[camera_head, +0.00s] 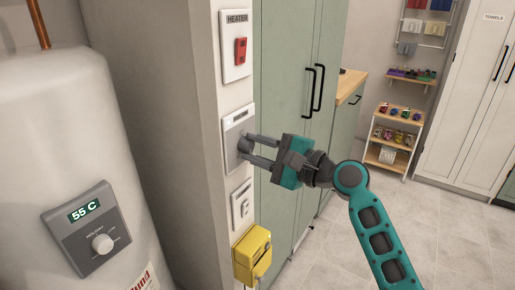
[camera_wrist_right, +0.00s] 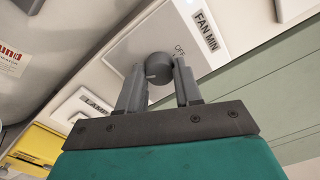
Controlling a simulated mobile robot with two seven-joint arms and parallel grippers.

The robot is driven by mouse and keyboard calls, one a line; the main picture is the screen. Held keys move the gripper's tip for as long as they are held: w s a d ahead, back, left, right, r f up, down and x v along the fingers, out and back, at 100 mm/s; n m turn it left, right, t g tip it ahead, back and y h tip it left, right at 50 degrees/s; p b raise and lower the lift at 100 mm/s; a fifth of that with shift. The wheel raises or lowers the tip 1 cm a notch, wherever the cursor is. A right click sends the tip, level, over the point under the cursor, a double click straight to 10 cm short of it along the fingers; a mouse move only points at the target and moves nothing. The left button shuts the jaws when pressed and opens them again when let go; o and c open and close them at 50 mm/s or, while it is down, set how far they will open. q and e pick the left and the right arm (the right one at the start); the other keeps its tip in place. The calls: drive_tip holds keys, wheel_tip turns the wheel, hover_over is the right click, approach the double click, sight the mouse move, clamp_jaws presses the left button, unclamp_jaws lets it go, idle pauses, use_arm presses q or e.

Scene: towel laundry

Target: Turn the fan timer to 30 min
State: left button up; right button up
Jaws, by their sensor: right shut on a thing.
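The fan timer is a light grey wall plate (camera_head: 233,122) below the heater switch in the head view. It carries a dark round knob (camera_wrist_right: 159,67), seen in the right wrist view with "FAN MIN" (camera_wrist_right: 206,31) and "OFF" printed on the plate. My right gripper (camera_head: 247,146) reaches in from the right, its two fingers shut on the knob's sides; it also shows in the wrist view (camera_wrist_right: 159,80). A small light mark is on the knob's face. Most of the dial's scale is hidden or too small to read. My left gripper is not in view.
Above the timer is the heater switch (camera_head: 241,50) with a red rocker. Below are a lamp switch (camera_head: 241,205) and a yellow box (camera_head: 251,255). A water heater (camera_head: 45,140) with a "55 C" control stands left. Green cabinets (camera_head: 290,70) stand right of the wall. Floor farther right is clear.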

drive_tip(key=shift+m, duration=0.5)
drive_tip(key=o, duration=1)
drive_tip(key=shift+o, duration=0.2)
drive_tip(key=b+v, duration=0.1)
drive_tip(key=v, duration=1.2)
